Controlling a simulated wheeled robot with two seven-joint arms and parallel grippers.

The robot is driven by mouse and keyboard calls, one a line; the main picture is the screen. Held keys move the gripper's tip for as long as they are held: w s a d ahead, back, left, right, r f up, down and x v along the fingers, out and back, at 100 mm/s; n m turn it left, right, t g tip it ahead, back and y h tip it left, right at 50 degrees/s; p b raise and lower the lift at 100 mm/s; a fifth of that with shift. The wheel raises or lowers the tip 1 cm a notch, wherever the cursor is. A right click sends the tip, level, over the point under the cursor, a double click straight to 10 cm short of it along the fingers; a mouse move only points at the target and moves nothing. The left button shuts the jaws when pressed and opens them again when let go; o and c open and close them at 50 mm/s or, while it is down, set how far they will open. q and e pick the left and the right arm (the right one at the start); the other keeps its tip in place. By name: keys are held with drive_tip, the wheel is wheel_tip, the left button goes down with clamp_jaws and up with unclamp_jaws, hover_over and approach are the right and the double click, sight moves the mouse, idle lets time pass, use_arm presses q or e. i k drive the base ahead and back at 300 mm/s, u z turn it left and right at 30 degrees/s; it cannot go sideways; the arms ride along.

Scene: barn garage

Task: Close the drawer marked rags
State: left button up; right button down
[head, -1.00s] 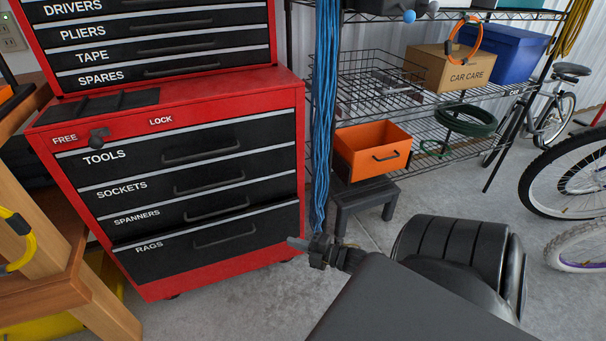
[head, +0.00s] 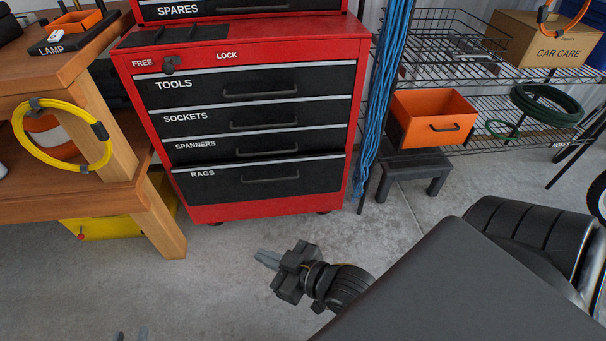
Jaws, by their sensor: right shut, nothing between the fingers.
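The drawer marked RAGS (head: 225,184) is the lowest drawer of the red tool chest (head: 258,212). Its black front stands slightly forward of the drawers above, with a narrow dark gap along its top edge, so it looks a little open. Its dark bar handle (head: 270,180) is clear. My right gripper (head: 266,258) is shut and empty, over the floor in front of the chest, below and apart from the drawer. Only the fingertips of my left gripper (head: 130,337) show at the bottom edge, spaced apart; the rest is out of frame.
The TOOLS (head: 195,84), SOCKETS (head: 200,117) and SPANNERS (head: 205,144) drawers look flush. A wooden bench (head: 150,200) with a yellow cable coil (head: 60,160) stands left. A black stool (head: 415,166) and wire shelving stand right. The floor before the chest is clear.

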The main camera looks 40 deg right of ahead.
sight(213, 181)
drive_tip(key=k, duration=0.35)
drive_tip(key=u, duration=1.7)
drive_tip(key=i, duration=1)
drive_tip(key=z, duration=2.05)
